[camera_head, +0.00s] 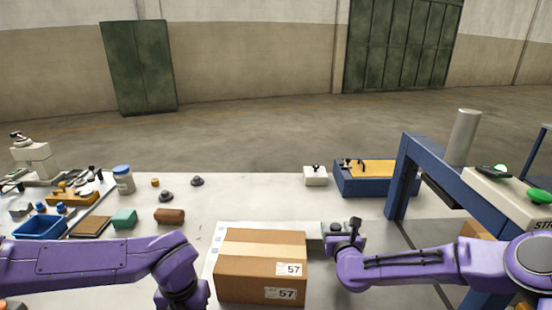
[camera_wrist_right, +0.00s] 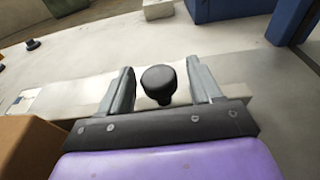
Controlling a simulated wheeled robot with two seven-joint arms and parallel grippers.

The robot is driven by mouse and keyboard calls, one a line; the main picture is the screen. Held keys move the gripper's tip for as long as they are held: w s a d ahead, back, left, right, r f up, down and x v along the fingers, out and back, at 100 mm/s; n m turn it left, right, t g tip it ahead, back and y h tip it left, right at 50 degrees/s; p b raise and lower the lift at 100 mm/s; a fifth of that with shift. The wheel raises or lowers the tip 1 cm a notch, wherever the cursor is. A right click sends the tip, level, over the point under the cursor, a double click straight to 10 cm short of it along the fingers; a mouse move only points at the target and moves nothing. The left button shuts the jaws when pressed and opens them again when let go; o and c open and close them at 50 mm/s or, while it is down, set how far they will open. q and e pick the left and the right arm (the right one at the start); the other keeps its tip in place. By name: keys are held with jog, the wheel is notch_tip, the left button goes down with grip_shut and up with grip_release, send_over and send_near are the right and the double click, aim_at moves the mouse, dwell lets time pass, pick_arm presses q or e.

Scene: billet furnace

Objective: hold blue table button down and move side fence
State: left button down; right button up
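My right gripper (camera_head: 346,232) is beside the right side of the cardboard box. In the right wrist view its two fingers (camera_wrist_right: 160,68) are apart, with a black round knob (camera_wrist_right: 158,84) between them and visible gaps on both sides. The knob stands on a pale bar (camera_wrist_right: 240,76), which looks like the side fence. My left arm (camera_head: 110,255) comes in from the left and bends down at the bottom edge; its gripper is out of the picture. I cannot make out the blue table button.
A cardboard box (camera_head: 260,266) labelled 57 stands between my arms. A blue frame (camera_head: 440,165) with a green button (camera_head: 539,196) rises on the right. A blue tray (camera_head: 40,228) and small parts lie left. The table's middle back is fairly clear.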

jog(key=shift+v, duration=3.05)
notch_tip(320, 180, up, 8)
pick_arm(q)
jog(key=shift+r, duration=0.1)
pick_arm(e)
jog(key=shift+r, duration=0.15)
pick_arm(q)
notch_tip(320, 180, up, 7)
jog(key=p, duration=0.7)
pick_arm(e)
notch_tip(320, 180, up, 7)
jog(key=shift+f, duration=0.25)
